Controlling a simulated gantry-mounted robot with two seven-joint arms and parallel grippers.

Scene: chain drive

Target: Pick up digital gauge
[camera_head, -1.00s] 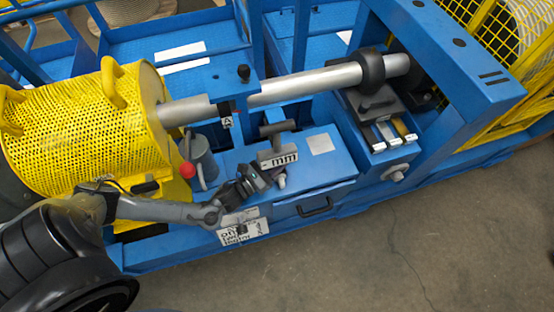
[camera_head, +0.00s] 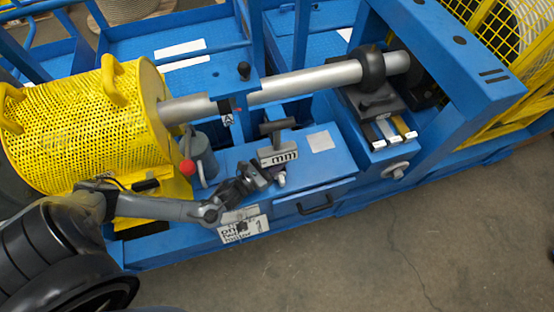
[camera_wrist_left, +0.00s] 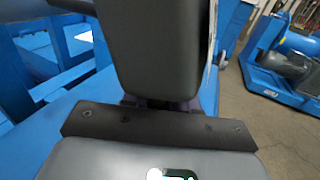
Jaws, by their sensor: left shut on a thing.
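The digital gauge (camera_head: 277,157) is a grey T-shaped piece with a pale front display reading "mm". It stands upright at the blue box top, below the long metal shaft. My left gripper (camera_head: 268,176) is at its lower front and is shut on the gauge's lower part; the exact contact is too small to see. A pale round end (camera_head: 281,180) shows just beside the fingers. In the left wrist view a large dark grey block (camera_wrist_left: 152,45) fills the upper middle and hides what lies beyond. My right gripper is not in view.
The metal shaft (camera_head: 305,83) runs above the gauge. A yellow perforated guard (camera_head: 80,130) and a red-knobbed lever (camera_head: 187,168) stand to the left. The grey floor (camera_head: 400,240) in front is clear.

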